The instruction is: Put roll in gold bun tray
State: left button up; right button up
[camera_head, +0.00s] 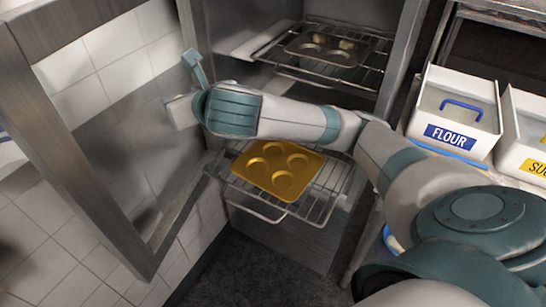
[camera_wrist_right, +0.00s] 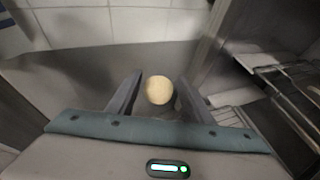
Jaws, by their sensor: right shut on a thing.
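The gold bun tray (camera_head: 279,168) lies on the lower wire rack, which is pulled partly out of the open cabinet. Its round cups that show look empty. My right arm comes in from the right and passes over the far side of this tray. My right gripper (camera_head: 182,88) is up and left of the tray, near the open door. In the right wrist view my right gripper (camera_wrist_right: 158,98) is shut on a pale round roll (camera_wrist_right: 159,90) between its fingers. The roll does not show in the head view. My left gripper is not in view.
A dark bun tray (camera_head: 342,58) with a couple of pale rolls sits on the upper rack (camera_head: 378,68). The open cabinet door frame (camera_head: 75,150) stands at the left. A flour bin (camera_head: 455,112) and another bin (camera_head: 524,140) stand at the right.

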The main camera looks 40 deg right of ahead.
jog(key=shift+w+d+f, duration=0.2)
jog(key=shift+d+f, duration=0.05)
jog(key=shift+d, duration=0.25)
jog(key=s+d+f+m+h+p, duration=0.1)
jog(key=d+f, duration=0.4)
jog(key=d, duration=0.6)
jog(key=d+f+m+h+p, duration=0.1)
jog(key=d+f, duration=0.3)
jog(key=d, duration=0.8)
jog(key=s+d+f+n+y+p, duration=0.2)
jog(key=s+d+f+n+y, duration=0.1)
jog(key=s+f+n+y, duration=0.2)
jog(key=shift+s+d+f+n+g+y, duration=0.35)
jog(key=shift+s+f+y, duration=0.25)
jog(key=shift+s+f, duration=0.7)
jog(key=shift+s+a+r, duration=0.1)
